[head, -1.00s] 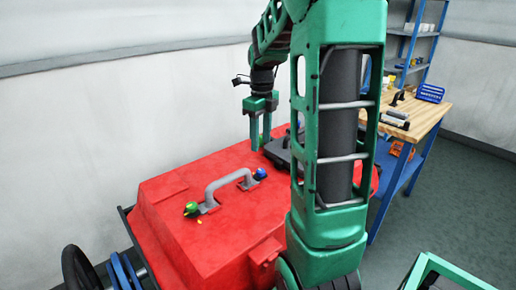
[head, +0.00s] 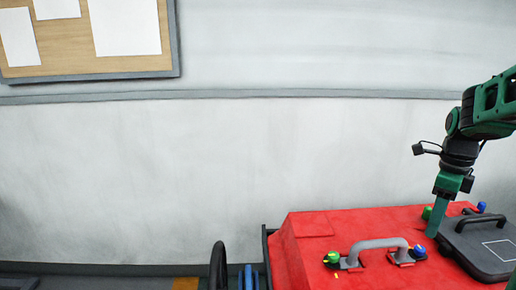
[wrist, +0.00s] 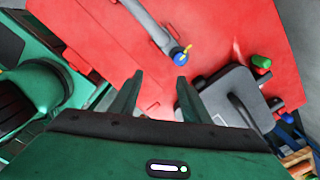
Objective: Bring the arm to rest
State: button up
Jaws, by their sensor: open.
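My gripper (head: 437,215) is green and hangs pointing down over the red scrubber body (head: 320,240) at the right of the head view. In the wrist view its two fingers (wrist: 157,92) stand apart with nothing between them. The fingertips lie near the dark grey lid (head: 478,245) and to the right of the grey bar handle (head: 378,244). The lid and its black handle also show in the wrist view (wrist: 222,100). Part of my arm is cut off by the right edge of the head view.
A green knob (head: 332,257) and a blue knob (head: 419,250) sit at the grey handle's ends. Another green knob (wrist: 261,62) and blue knob stand beside the lid. A black wheel (head: 218,266) is left of the red body. A pale wall with a pinboard (head: 85,40) stands behind.

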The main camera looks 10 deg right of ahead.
jog(key=s+a+f+n, duration=0.2)
jog(key=s+a+n, duration=0.3)
jog(key=s+n, duration=0.4)
jog(key=s+a+f+n, duration=0.2)
jog(key=s+a+n, duration=0.3)
jog(key=s+n, duration=0.4)
jog(key=n, duration=0.4)
jog(key=shift+a, duration=0.15)
